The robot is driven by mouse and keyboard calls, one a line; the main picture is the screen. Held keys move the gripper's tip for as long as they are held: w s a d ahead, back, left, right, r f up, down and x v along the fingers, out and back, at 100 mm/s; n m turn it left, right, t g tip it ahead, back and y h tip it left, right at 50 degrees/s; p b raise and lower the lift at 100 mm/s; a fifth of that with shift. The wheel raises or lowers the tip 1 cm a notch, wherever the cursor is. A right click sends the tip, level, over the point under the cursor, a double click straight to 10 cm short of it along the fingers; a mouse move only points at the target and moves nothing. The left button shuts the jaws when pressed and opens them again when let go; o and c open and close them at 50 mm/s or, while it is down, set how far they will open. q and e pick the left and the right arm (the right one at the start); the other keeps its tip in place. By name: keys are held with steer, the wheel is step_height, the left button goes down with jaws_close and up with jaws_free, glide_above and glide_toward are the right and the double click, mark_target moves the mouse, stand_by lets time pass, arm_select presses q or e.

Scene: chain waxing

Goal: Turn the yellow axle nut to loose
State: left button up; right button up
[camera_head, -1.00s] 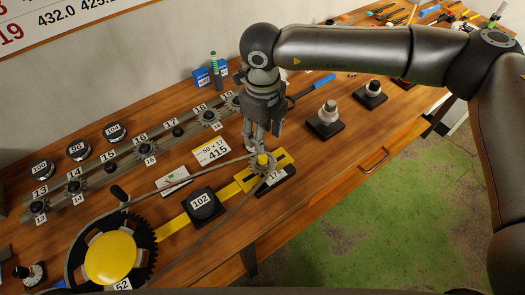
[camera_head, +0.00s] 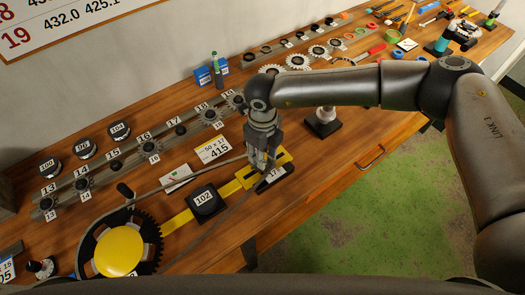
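The yellow axle nut is hidden behind the fingers of my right gripper (camera_head: 262,163). That gripper points down over the small sprocket labelled 17 (camera_head: 274,172), at the right end of the yellow slide bar (camera_head: 229,189). The fingertips are down at the nut's place, but I cannot tell whether they are closed on it. The yellow axle block (camera_head: 284,157) shows beside the fingers. A chain (camera_head: 215,169) runs from there to the large black sprocket with a yellow hub (camera_head: 119,251). My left gripper is not in view.
A black block labelled 102 (camera_head: 206,202) sits on the slide bar. Numbered sprockets stand on a rack (camera_head: 130,165) along the back. A dark knob on a stand (camera_head: 323,122) is to the right, beneath my arm.

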jaws_close()
